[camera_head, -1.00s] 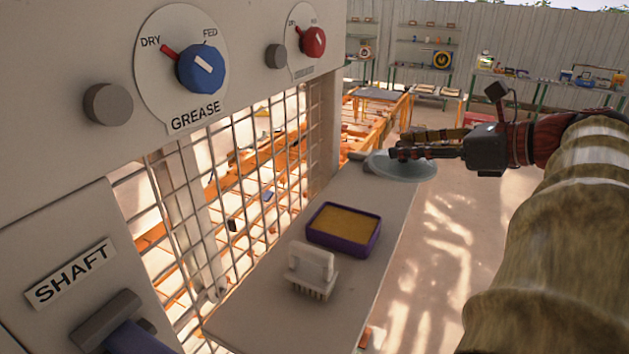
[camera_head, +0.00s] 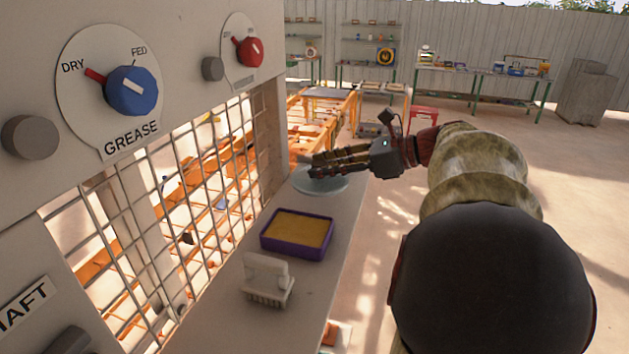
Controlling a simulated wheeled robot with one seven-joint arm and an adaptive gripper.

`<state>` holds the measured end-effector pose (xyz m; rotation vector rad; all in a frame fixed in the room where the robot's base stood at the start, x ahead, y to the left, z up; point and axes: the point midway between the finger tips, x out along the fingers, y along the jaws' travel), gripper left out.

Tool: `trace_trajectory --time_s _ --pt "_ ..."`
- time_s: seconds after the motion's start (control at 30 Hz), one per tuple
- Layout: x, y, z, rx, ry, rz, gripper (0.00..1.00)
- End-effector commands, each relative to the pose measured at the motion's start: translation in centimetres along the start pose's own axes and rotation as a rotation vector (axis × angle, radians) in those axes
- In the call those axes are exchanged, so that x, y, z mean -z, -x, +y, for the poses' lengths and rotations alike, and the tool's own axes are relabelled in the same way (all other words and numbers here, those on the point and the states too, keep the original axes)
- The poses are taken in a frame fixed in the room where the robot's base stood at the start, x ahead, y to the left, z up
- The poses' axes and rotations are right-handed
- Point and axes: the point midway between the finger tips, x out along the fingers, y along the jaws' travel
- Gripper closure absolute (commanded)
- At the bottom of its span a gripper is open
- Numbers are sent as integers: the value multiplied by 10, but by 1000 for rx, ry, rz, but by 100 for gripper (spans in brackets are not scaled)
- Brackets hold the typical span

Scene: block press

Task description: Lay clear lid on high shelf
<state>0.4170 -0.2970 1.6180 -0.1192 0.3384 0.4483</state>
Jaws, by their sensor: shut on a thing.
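The clear lid (camera_head: 337,184) is a round, see-through disc. It shows in the head view at the far end of the narrow grey ledge beside the machine. My gripper (camera_head: 314,170) is shut on the lid by a dark piece at its top, with the fingers pointing left. The lid looks level; I cannot tell whether it touches the ledge or hangs just above it. Shelves (camera_head: 368,40) stand far off against the back wall; I cannot tell which one is the high shelf.
On the ledge (camera_head: 225,312) stand a purple tray (camera_head: 297,234) with a yellow filling and a white brush (camera_head: 268,279). The machine's panel with a blue knob (camera_head: 131,91) and wire mesh borders the ledge on the left. The floor at the right is open.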

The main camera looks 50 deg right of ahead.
Motion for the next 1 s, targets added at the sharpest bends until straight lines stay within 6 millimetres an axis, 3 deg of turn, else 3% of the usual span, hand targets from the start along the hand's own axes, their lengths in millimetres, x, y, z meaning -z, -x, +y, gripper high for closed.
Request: trace_trajectory --time_s 0.37,0.6,0.93,0.97,1.0 --pt "22 -19 -18 0 -1 1 100" --pt "49 -29 -17 1 -1 1 100" --pt "52 -30 -17 1 0 0 100" --pt "52 -30 -17 1 0 1 73" --pt "52 -30 -17 1 1 1 70"
